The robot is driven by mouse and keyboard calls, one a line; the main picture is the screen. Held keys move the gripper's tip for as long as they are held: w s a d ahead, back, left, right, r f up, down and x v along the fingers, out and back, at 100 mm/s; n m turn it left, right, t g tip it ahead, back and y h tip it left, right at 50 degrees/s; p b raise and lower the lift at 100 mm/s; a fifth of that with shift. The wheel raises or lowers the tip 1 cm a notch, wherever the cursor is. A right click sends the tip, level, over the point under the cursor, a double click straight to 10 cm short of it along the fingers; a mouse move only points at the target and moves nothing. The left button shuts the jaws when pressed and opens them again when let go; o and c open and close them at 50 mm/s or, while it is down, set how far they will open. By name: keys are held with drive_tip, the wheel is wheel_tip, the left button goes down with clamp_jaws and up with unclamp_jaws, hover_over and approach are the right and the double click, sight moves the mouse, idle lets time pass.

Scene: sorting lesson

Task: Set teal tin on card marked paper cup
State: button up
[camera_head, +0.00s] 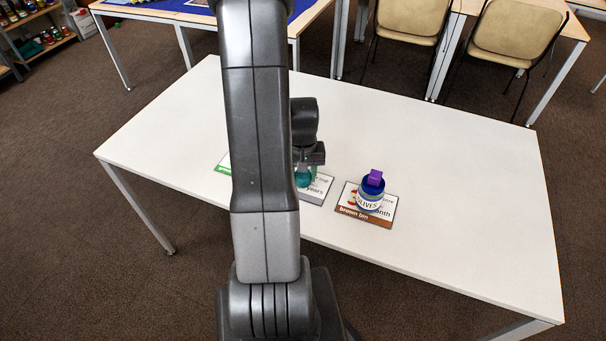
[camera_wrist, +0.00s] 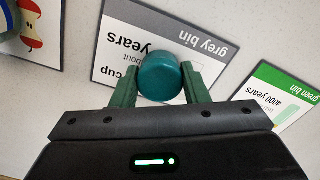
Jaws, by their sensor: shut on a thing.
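The teal tin (camera_wrist: 160,76) is between the two green fingers of my gripper (camera_wrist: 160,88), which is shut on it. In the wrist view the tin is over the card with the grey edge (camera_wrist: 120,22), which reads "grey bin", "cup" and "years"; part of its text is hidden. I cannot tell whether the tin touches the card. In the head view the tin (camera_head: 303,178) shows beside my arm, at the grey-bin card (camera_head: 318,190).
The green-bin card (camera_head: 223,166) is at the left, partly behind my arm. The white table (camera_head: 450,200) is clear at the right.

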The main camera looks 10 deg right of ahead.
sight(303, 174)
drive_tip(key=shift+f, duration=0.15)
drive_tip(key=o, duration=1)
wheel_tip(303, 174, up, 12)
drive_tip(key=shift+p, duration=0.45)
